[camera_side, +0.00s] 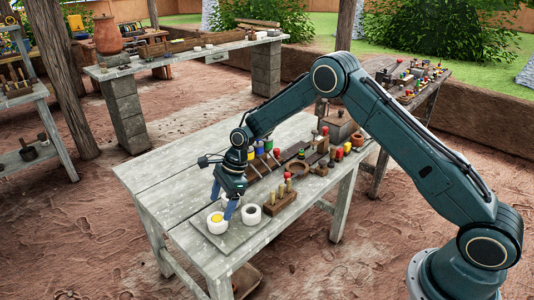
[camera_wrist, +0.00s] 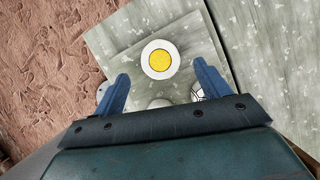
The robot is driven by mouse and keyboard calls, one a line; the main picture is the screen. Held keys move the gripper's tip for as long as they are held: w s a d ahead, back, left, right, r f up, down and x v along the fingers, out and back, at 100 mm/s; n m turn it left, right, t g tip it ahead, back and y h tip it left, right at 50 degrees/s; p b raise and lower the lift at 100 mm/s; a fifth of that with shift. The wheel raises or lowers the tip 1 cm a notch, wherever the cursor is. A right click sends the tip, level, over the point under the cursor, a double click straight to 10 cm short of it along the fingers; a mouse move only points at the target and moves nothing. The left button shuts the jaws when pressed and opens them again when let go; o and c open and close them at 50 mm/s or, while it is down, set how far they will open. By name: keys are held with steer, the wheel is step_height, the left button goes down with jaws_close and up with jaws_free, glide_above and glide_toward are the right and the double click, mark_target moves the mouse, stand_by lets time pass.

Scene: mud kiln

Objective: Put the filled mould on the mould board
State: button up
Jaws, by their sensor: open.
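The filled mould (camera_side: 216,224) is a small white round cup with a yellow fill. It stands upright on a flat grey board (camera_side: 198,243) at the table's front left corner, which looks like the mould board. In the wrist view the mould's white rim (camera_wrist: 147,66) shows whole, with the grey board (camera_wrist: 121,47) around it. My gripper (camera_side: 221,208) is open, pointing down, with its blue fingers close to the mould. In the wrist view the fingers (camera_wrist: 161,75) are spread to either side, with the mould just beyond the line between their tips.
An empty white mould (camera_side: 251,215) stands close on the right. Beside it is a wooden block (camera_side: 279,203) with upright pegs. Bottles, tools and boxes crowd the table's right side. The table's left part (camera_side: 165,180) is clear.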

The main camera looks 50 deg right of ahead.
steer(key=v, duration=0.7)
steer(key=shift+r, duration=0.1)
stand_by(0.4)
steer(key=s+d+r+n+t+h, duration=0.1)
steer(key=s+d+r+n, duration=0.1)
steer(key=s+r+n, duration=0.5)
steer(key=s+d+r+n+t+h, duration=0.15)
steer(key=s+r+n, duration=0.25)
steer(key=s+r, duration=0.75)
steer(key=s+d+r+n+t+h, duration=0.1)
steer(key=s+d+r+n, duration=0.1)
steer(key=s+n, duration=0.3)
steer(key=s+d+r+n+t+h, duration=0.1)
steer(key=s+n, duration=0.4)
steer(key=s, duration=0.9)
steer(key=shift+s+d+r, duration=0.35)
steer(key=shift+d+r, duration=0.3)
steer(key=shift+d, duration=0.1)
